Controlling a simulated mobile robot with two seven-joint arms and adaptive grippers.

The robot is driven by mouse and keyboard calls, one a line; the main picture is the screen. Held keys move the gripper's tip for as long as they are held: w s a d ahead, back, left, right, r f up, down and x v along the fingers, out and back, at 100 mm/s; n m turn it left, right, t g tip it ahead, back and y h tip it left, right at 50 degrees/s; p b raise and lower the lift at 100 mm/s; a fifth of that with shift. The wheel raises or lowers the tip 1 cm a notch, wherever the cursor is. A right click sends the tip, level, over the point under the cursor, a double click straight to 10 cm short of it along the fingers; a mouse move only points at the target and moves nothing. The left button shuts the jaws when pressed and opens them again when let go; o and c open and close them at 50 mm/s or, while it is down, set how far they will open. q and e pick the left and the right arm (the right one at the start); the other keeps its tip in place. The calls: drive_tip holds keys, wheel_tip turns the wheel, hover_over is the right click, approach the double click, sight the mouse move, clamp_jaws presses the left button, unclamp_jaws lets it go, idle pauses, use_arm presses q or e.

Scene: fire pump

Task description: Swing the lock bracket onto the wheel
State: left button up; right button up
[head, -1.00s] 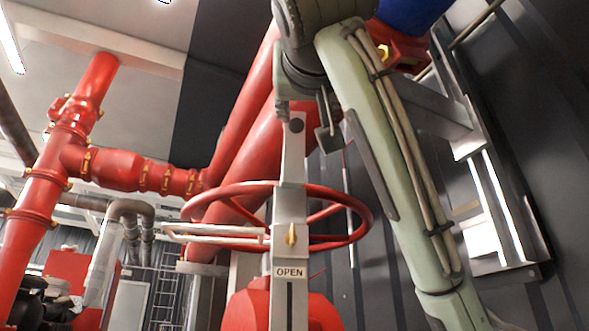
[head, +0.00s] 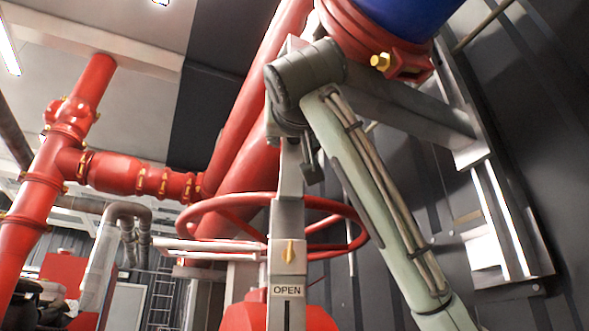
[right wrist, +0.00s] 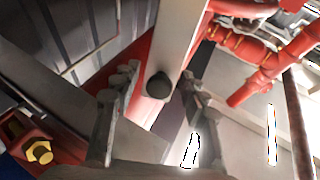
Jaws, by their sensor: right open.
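The red handwheel (head: 362,236) lies roughly level around a grey upright post. A long light-grey bar (head: 289,185), apparently the lock bracket, stands upright above the yellow knob (head: 289,251) and the OPEN label (head: 287,291). My right gripper (head: 290,136) is at the bar's upper part, and hides some of it. In the right wrist view the open fingers (right wrist: 157,84) lie to either side of a dark round knob (right wrist: 159,86) on the bar (right wrist: 179,35). Contact cannot be told. My left gripper is not in view.
A pale forked bar (head: 210,246) extends left from the post at wheel height. Thick red pipes (head: 240,165) slope behind the wheel. A red flange with yellow bolts (head: 403,65) is close to my right wrist. A dark panelled wall (head: 520,130) is at right.

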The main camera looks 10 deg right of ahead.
sight(293, 154)
clamp_jaws()
drive_tip(key=shift+w+r+g, duration=0.25)
drive_tip(key=shift+r+g, duration=0.25)
drive_tip(key=shift+r, duration=0.1)
drive_tip(key=shift+w+r+g, duration=0.55)
drive_tip(key=shift+r+g, duration=0.05)
drive_tip(key=shift+g, duration=0.2)
drive_tip(key=shift+w+r+g, duration=0.45)
drive_tip(key=shift+w+g, duration=0.25)
drive_tip(key=shift+g, duration=0.2)
